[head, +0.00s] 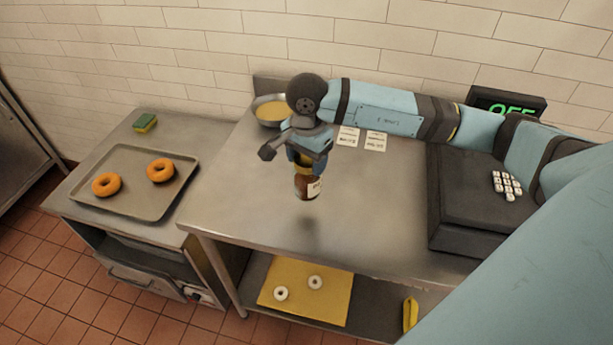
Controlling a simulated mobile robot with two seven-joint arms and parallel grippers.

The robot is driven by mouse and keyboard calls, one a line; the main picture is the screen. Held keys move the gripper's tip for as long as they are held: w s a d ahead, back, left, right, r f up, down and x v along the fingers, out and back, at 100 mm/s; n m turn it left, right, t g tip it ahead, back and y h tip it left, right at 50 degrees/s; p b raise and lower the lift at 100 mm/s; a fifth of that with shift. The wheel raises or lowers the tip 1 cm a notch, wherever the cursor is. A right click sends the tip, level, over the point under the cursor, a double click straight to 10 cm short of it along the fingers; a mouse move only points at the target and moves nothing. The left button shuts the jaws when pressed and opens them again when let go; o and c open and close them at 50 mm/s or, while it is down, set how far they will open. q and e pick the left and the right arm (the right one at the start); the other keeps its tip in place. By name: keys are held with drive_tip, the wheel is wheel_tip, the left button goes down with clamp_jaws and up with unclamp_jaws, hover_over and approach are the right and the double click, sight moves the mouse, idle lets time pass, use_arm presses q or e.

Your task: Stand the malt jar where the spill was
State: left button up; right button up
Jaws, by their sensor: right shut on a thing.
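The malt jar (308,187) is a small brown jar with a pale label and a yellowish top. It hangs upright in my right gripper (305,157), which is shut on it near its top. The jar is above the steel counter (250,190), with a shadow on the counter below it, so it looks raised clear of the surface. No spill shows on the visible counter top. My left gripper is not in the head view.
A bowl of yellow liquid (271,109) stands at the back, beside two paper cards (375,141). A dark box (465,205) with white keys is at right. The counter's front middle is clear.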

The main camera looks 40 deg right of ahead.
wheel_tip(320, 180, down, 6)
drive_tip(key=shift+f+p, duration=0.15)
drive_tip(key=shift+p, duration=0.25)
drive_tip(key=shift+f, duration=0.1)
drive_tip(key=shift+f, duration=0.1)
drive_tip(key=o, duration=1.5)
drive_tip(key=shift+o, duration=0.2)
